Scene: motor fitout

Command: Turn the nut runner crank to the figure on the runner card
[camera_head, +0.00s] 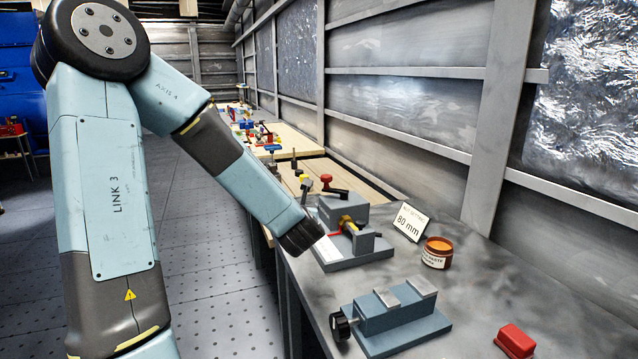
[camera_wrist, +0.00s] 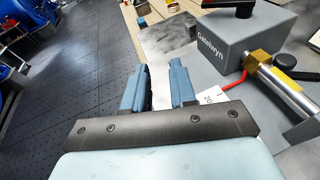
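A grey block unit (camera_head: 345,212) lettered "Gatelwyn" in the wrist view (camera_wrist: 245,38) stands on the bench. It carries a brass nut (camera_wrist: 262,66) on a steel shaft (camera_wrist: 288,92), a red pointer (camera_wrist: 235,82) and a black knob (camera_wrist: 285,62). A white scale (camera_wrist: 208,99) shows "20" below the pointer. A red knob (camera_head: 326,180) on a black arm shows above the block; I cannot tell for certain whether it is the crank. A card (camera_head: 409,222) reads "80 mm". My gripper (camera_wrist: 161,70) is open and empty, left of the block; its fingers are hidden in the head view.
A blue-grey vice (camera_head: 390,310) with a black knob stands nearer on the bench. An orange-brown tub (camera_head: 437,252) and a red block (camera_head: 516,340) lie to the right. Cluttered benches run behind.

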